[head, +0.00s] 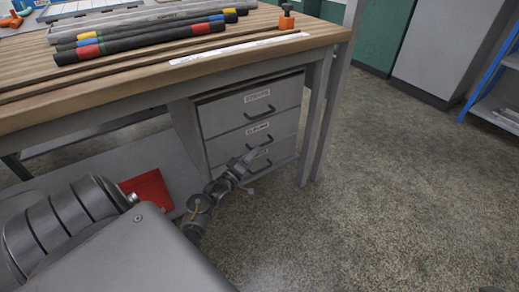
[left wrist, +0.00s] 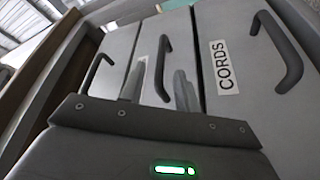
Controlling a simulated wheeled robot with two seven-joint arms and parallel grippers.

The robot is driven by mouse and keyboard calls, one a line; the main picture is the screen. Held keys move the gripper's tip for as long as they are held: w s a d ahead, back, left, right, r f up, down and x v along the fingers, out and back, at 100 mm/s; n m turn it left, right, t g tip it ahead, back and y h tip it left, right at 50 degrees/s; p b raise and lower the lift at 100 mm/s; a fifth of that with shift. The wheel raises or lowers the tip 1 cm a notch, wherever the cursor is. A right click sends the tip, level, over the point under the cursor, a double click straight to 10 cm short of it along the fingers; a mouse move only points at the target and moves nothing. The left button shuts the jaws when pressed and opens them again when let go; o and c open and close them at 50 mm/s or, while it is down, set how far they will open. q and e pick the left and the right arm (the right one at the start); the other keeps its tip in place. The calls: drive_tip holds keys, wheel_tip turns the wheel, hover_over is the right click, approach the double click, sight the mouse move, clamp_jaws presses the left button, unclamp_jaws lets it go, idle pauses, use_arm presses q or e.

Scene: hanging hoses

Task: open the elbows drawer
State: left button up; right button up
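A grey three-drawer unit (head: 202,118) hangs under the workbench, its drawers looking shut. The top drawer (head: 240,104) and middle drawer (head: 228,148) carry labels too small to read surely. The bottom drawer's label is partly covered by my gripper; the left wrist view shows CORDS on the lowest drawer (left wrist: 258,110). My left gripper (head: 254,158) is open and empty, low before the unit. In the left wrist view its fingers (left wrist: 160,90) stand either side of the middle drawer's dark handle (left wrist: 162,62); I cannot tell how far off it is. My right gripper is out of view.
The wooden workbench (head: 130,77) carries dark hoses (head: 150,42) with coloured bands and an orange-capped piece (head: 286,18). A bench leg (head: 316,120) stands right of the drawers. A red bin (head: 149,190) sits left of my forearm. The floor (head: 400,190) on the right is clear.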

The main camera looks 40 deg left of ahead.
use_arm(q)
drive_tip(key=shift+b+x, duration=0.5)
drive_tip(key=shift+x, duration=1.65)
clamp_jaws()
